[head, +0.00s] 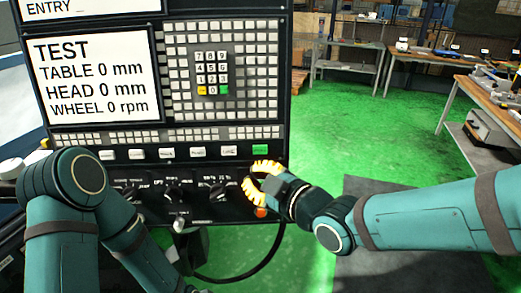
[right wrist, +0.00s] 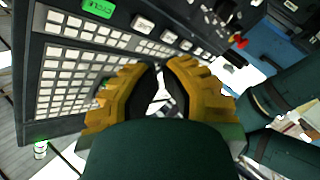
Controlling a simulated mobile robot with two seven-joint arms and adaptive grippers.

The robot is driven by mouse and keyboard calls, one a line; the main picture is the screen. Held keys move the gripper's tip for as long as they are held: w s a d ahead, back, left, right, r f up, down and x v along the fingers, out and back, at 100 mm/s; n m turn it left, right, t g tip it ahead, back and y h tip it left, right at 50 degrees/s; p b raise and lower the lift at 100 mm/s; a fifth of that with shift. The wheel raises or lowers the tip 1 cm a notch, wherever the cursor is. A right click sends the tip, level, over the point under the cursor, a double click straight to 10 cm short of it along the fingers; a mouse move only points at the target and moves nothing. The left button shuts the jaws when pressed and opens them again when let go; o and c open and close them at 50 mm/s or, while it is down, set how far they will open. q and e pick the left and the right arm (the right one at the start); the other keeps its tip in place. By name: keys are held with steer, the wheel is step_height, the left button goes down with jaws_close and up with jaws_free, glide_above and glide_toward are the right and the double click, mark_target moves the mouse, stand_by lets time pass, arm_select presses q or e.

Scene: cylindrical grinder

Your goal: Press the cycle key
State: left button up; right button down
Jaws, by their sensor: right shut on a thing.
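The green key (head: 260,149) sits at the right end of the key row on the control panel (head: 145,141). Its lettering is too small to read surely; it also shows in the right wrist view (right wrist: 98,8). My right gripper (head: 262,176) is at the panel's lower right edge, just below the green key and apart from it. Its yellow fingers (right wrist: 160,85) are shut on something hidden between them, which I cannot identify. My left arm comes in at the left, but its gripper is not in view.
A screen (head: 95,78) reads TEST, with table, head and wheel at zero. A number keypad (head: 211,73) is beside it. Dark knobs (head: 175,192) line the lower panel. An orange button (head: 260,212) lies just below my right gripper. Green floor and workbenches (head: 345,50) are at the right.

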mark_target(260, 150)
steer(key=shift+w+a+f, duration=0.1)
steer(key=shift+w+f, duration=0.15)
steer(key=shift+w, duration=1.1)
steer(key=shift+w+a+f, duration=0.1)
steer(key=shift+w+f, duration=0.15)
steer(key=shift+w, duration=1.05)
steer(key=shift+w+a+f, duration=0.1)
steer(key=shift+w+f, duration=0.15)
steer(key=shift+w, duration=1.1)
steer(key=shift+w+f, duration=0.1)
steer(key=shift+w, duration=0.05)
steer(key=shift+w, duration=0.25)
